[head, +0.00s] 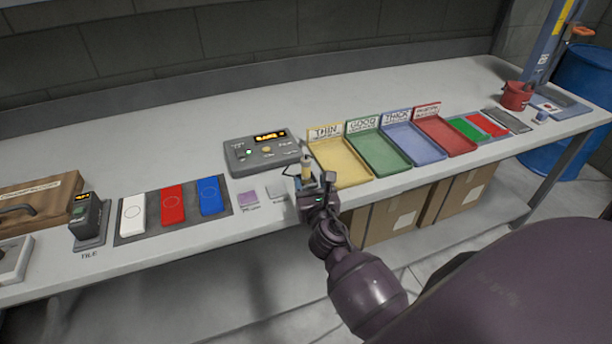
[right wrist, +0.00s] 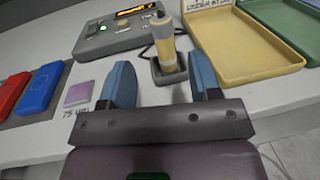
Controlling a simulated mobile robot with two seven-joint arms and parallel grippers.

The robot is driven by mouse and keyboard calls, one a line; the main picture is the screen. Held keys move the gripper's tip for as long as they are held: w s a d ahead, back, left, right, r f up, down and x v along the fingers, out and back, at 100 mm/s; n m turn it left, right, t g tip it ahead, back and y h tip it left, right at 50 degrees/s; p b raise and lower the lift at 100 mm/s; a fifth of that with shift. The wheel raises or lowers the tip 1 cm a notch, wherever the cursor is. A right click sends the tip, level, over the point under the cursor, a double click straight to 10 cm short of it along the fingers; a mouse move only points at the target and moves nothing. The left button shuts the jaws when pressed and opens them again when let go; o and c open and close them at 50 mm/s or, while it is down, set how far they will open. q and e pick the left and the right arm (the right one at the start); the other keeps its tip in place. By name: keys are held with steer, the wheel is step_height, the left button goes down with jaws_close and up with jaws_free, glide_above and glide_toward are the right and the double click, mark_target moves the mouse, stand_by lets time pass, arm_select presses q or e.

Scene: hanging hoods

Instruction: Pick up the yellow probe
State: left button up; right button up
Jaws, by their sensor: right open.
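The yellow probe (right wrist: 161,46) stands upright in a small dark holder (right wrist: 169,71) in the right wrist view. A dark cable runs from it toward the grey gauge box (right wrist: 123,33). In the head view the probe (head: 306,168) shows just beyond my right gripper (head: 312,186). My right gripper (right wrist: 164,85) is open, with its blue fingers apart and nothing between them. The probe is ahead of the fingertips, between their lines and nearer the right finger, and it appears apart from them. My left gripper is in neither view.
A yellow tray (head: 341,163) stands close to the right of the probe, with green, blue and red trays beyond. A purple square (head: 249,196) lies to the left. White, red and blue pieces lie on a dark mat (head: 128,238) farther left. The bench back is clear.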

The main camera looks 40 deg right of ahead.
mark_target(306, 168)
steer(key=x, duration=0.3)
steer(key=shift+w+d, duration=0.2)
steer(key=shift+w, duration=0.1)
steer(key=shift+w+d, duration=0.3)
steer(key=shift+w, duration=0.3)
steer(key=shift+b+x, duration=0.35)
steer(key=shift+x, duration=2)
steer(key=shift+d+f, duration=0.1)
steer(key=shift+f, duration=0.05)
